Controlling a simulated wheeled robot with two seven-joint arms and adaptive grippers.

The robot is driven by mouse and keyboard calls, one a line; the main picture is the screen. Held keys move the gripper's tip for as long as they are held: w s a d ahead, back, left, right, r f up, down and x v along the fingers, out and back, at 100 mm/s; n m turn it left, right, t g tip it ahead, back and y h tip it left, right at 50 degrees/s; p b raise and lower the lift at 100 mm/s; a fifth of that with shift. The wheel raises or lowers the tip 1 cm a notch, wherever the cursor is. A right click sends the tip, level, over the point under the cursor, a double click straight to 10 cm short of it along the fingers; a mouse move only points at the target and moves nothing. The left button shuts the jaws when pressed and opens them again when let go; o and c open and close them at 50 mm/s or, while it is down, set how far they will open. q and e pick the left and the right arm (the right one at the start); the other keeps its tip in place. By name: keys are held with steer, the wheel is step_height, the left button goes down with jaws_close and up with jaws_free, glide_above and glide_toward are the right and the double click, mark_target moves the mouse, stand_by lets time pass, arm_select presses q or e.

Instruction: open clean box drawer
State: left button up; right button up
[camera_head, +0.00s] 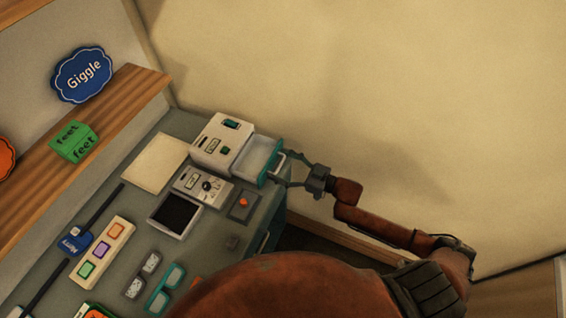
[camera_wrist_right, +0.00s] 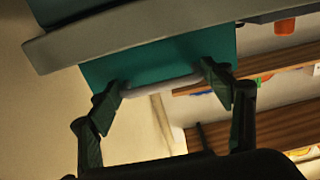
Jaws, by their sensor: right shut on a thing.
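The clean box (camera_head: 221,141) is a white box with teal parts at the back right of the grey-green table. Its drawer (camera_head: 257,158) is pulled out to the right, with a teal front and a pale, empty-looking inside. My right gripper (camera_head: 284,171) is at the drawer's handle, its fingers shut on it. In the right wrist view the white handle (camera_wrist_right: 164,85) lies between the fingertips of the right gripper (camera_wrist_right: 162,84), below the teal drawer front (camera_wrist_right: 160,58). My left gripper is not in view.
A grey device with a dial (camera_head: 203,186), a dark-screened tablet (camera_head: 175,215) and a red-button panel (camera_head: 243,204) lie close to the box. Glasses and a strip of coloured buttons (camera_head: 102,249) lie nearer. The wall right of the drawer is bare.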

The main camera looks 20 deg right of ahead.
steer(key=shift+r, duration=0.1)
steer(key=o, duration=1.4)
steer(key=shift+d, duration=0.1)
steer(key=shift+s+d, duration=0.1)
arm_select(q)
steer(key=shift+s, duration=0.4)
arm_select(e)
steer(key=v, duration=1.1)
steer(key=shift+s+d, duration=0.2)
steer(key=shift+d, duration=0.05)
